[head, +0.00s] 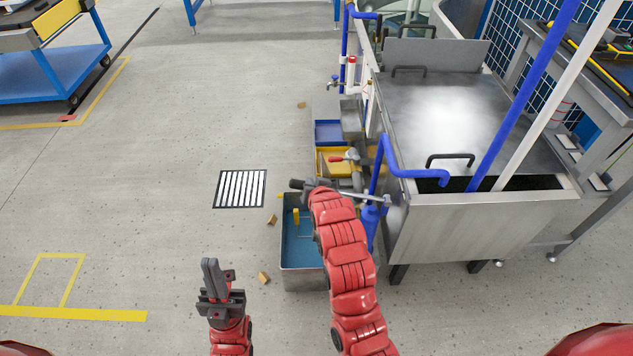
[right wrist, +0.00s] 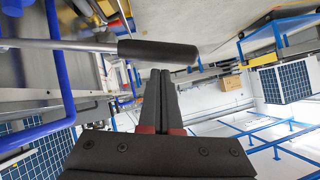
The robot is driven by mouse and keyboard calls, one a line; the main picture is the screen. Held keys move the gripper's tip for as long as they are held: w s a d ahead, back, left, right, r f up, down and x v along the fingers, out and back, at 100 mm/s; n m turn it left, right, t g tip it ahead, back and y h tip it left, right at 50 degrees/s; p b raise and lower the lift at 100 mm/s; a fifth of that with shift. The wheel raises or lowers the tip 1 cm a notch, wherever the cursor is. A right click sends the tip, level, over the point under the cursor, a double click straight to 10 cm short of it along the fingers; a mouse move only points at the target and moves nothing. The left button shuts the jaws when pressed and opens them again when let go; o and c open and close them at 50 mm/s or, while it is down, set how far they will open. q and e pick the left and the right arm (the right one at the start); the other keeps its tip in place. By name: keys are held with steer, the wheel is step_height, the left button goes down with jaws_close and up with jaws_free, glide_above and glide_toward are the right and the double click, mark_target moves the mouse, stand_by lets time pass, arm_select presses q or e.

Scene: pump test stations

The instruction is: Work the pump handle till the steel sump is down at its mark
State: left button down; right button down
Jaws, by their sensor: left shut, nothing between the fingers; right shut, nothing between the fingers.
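The pump handle (head: 358,196) is a steel rod with a black grip, running left from the blue pump pipework (head: 370,215). In the right wrist view its black grip (right wrist: 158,51) lies across the picture just beyond my right fingertips. My right gripper (right wrist: 160,74) is shut and empty beside the grip; I cannot tell whether they touch. In the head view my arm partly hides that spot. The steel sump (head: 480,225) is a large tank with a grey lid and a dark open slot; its level and mark cannot be made out. My left gripper (head: 210,264) is shut and empty over the floor.
A grey bin with a blue inside (head: 303,258) stands below the handle. Blue and yellow trays (head: 330,160) lie behind it. A striped floor grate (head: 240,188) and small brown blocks (head: 264,277) lie to the left. The left floor is mostly clear.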

steer(key=shift+w+a+f, duration=0.1)
steer(key=shift+a+f, duration=0.05)
steer(key=shift+f, duration=0.3)
steer(key=shift+f, duration=0.1)
